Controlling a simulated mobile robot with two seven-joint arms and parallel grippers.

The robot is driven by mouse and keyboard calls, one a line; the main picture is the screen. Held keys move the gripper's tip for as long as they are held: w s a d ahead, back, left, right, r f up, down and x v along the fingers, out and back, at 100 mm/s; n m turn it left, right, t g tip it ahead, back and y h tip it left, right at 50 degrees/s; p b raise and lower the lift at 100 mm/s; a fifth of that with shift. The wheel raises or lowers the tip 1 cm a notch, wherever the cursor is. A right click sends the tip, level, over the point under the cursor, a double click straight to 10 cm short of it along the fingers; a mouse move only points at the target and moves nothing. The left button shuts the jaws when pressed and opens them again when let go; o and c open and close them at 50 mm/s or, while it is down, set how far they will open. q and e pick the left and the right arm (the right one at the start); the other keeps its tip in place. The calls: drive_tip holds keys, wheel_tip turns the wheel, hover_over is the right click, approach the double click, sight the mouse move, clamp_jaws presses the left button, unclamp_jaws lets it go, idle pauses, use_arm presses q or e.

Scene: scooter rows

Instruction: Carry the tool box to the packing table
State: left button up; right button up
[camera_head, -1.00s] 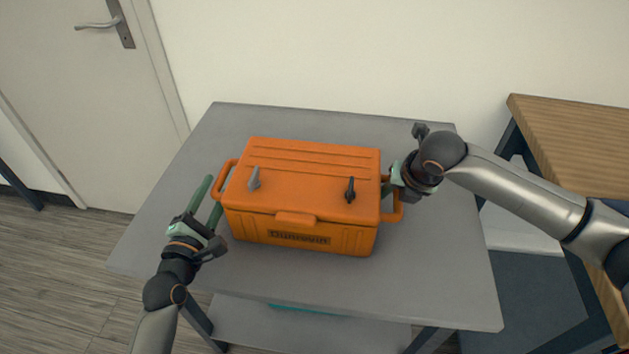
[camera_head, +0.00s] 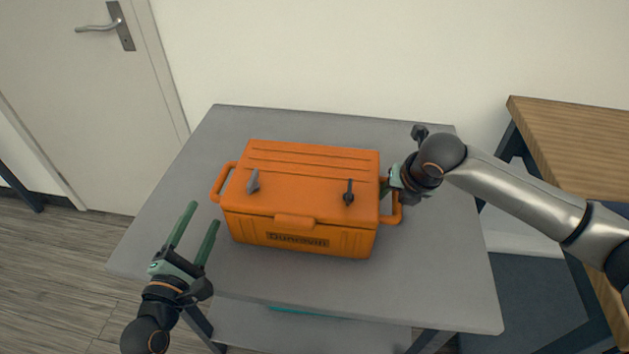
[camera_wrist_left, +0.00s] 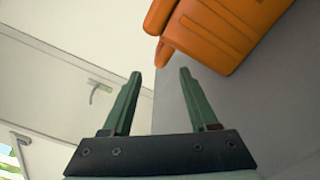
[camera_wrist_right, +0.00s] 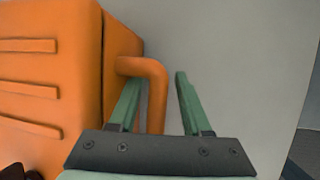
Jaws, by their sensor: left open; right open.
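The orange tool box (camera_head: 300,200) sits upright and closed on a grey table (camera_head: 440,290), with a handle loop on each short side and two latches on its lid. My left gripper (camera_head: 202,212) is open and empty, in front and to the left of the box, apart from the left handle (camera_head: 222,182). The left wrist view shows the box (camera_wrist_left: 220,35) beyond the open fingers (camera_wrist_left: 160,85). My right gripper (camera_wrist_right: 155,90) is open at the right handle (camera_wrist_right: 155,85), whose bar lies between its fingers. The fingers are partly hidden in the head view.
A wood-topped table (camera_head: 575,145) stands at the right; I cannot tell whether it is the packing table. A door (camera_head: 75,100) is at the left. The grey table has bare room around the box, and a lower shelf (camera_head: 300,325).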

drive_tip(key=v, duration=1.2)
idle(0.4)
